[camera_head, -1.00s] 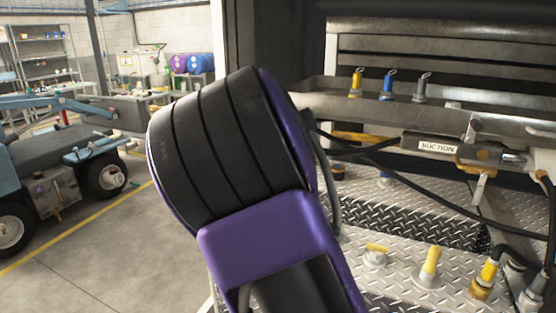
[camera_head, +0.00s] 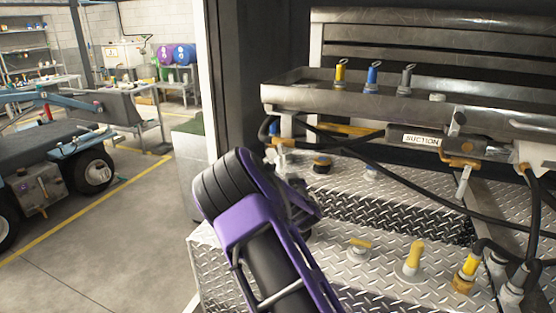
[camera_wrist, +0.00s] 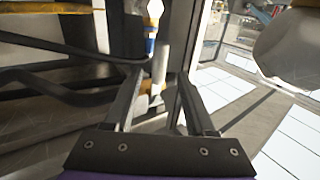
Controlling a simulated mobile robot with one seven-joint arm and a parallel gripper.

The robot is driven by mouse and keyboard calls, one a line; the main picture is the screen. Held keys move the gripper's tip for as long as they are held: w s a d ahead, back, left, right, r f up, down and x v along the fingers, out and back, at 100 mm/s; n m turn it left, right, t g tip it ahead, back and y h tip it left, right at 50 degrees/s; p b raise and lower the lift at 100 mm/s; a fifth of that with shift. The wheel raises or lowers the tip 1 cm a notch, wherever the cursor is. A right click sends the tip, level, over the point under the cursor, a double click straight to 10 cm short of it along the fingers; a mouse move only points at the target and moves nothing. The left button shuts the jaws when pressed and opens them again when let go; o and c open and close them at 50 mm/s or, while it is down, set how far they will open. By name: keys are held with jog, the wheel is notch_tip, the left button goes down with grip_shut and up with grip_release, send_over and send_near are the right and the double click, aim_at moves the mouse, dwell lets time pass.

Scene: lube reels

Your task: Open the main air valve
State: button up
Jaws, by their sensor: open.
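My gripper (camera_wrist: 160,76) is open, with its two dark fingers apart in the wrist view. A slim upright fitting with a blue band (camera_wrist: 150,46) and a yellow and white lower part (camera_wrist: 152,92) shows beyond and between the fingertips, with no clear contact. I cannot tell for sure whether this is the main air valve. In the head view my purple and black arm reaches over the left end of the diamond-plate deck and hides the fingertips.
The deck (camera_head: 345,215) carries yellow-handled fittings (camera_head: 414,257) at its front right. Black hoses (camera_head: 400,183) cross it near the SUCTION label (camera_head: 421,140). A metal shelf (camera_head: 300,97) holds yellow, blue and grey nozzles. Clear floor (camera_head: 100,245) lies to the left.

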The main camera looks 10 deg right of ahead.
aim_at(278, 159)
jog(key=w, duration=0.8)
jog(key=shift+w+a, duration=0.2)
jog(key=shift+w, duration=0.1)
grip_shut()
dwell(1.1)
